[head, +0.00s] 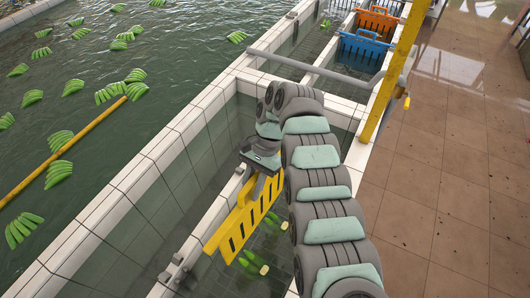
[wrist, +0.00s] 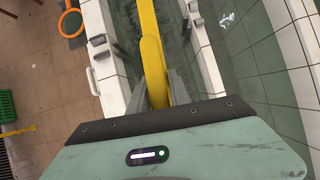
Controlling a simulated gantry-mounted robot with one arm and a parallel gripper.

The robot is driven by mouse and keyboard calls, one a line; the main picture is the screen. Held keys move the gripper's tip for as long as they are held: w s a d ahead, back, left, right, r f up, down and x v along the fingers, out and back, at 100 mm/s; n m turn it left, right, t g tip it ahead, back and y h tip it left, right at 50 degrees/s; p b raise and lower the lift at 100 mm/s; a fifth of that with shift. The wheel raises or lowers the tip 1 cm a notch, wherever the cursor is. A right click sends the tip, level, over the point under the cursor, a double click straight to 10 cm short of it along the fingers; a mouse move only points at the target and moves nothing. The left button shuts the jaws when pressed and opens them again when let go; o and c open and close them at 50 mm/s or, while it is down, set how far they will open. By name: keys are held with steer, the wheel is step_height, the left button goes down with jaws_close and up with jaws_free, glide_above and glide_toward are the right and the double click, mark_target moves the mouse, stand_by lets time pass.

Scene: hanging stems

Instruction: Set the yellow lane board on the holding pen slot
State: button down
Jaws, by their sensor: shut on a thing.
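The yellow lane board (head: 240,218) is a slotted panel, hanging tilted in the picture over the narrow water lane. My gripper (head: 264,184) is shut on its upper edge. In the wrist view the board (wrist: 151,55) runs away between my gripper's two grey fingers (wrist: 158,92). Small grey brackets (head: 171,268) stand on the white lane wall at the lower left, and grey brackets also show on both walls in the wrist view (wrist: 98,41). These look like the holding pen slot. I cannot tell whether the board touches them. My arm hides part of the right wall.
Green banana bunches (head: 249,261) float in the lane below the board. Blue (head: 362,48) and orange (head: 378,20) boards stand in lanes at the back. A grey pipe (head: 310,68) and a yellow post (head: 393,70) stand near my arm. The tiled walkway (head: 450,190) is clear.

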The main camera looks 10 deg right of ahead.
mark_target(235, 208)
steer(key=a+n, duration=0.1)
steer(key=a+n+g+h, duration=0.1)
steer(key=n, duration=0.1)
steer(key=s+a+n+h, duration=0.1)
steer(key=shift+s+a+r+n, duration=0.1)
steer(key=shift+a+r+n, duration=0.15)
steer(key=shift+a+n, duration=0.15)
steer(key=shift+s+a+n+g+h, duration=0.3)
steer(key=shift+a+n+h, duration=0.35)
steer(key=shift+n, duration=0.35)
steer(key=shift+s+a+r+n+h, duration=0.15)
steer(key=shift+a+n+h, duration=0.2)
steer(key=shift+n, duration=0.25)
steer(key=shift+s+a+f+n+h, duration=0.1)
steer(key=shift+a+n+h, duration=0.1)
steer(key=shift+a+n, duration=0.3)
steer(key=shift+d+r, duration=0.1)
